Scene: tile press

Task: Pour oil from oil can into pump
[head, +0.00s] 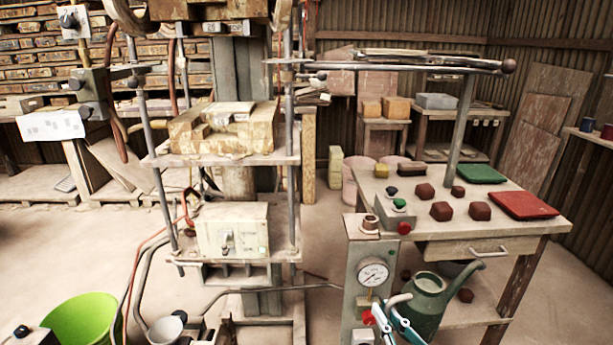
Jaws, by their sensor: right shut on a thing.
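The green oil can (430,300) is at the lower right, beside the front of the table, with its spout pointing up and right. It looks roughly upright. My right gripper (390,318) is shut on the oil can's handle side, at the can's left; the exact grip is partly hidden at the bottom edge. The pump appears to be the grey box (357,285) with a round pressure gauge (373,273), just left of the can. My left gripper is out of view.
A wooden table (480,228) holds red lumps, a green tray (481,174), a red tray (524,206) and a button box (397,208). The tall press (220,160) stands left of the pump. A lime bucket (82,322) is at the lower left.

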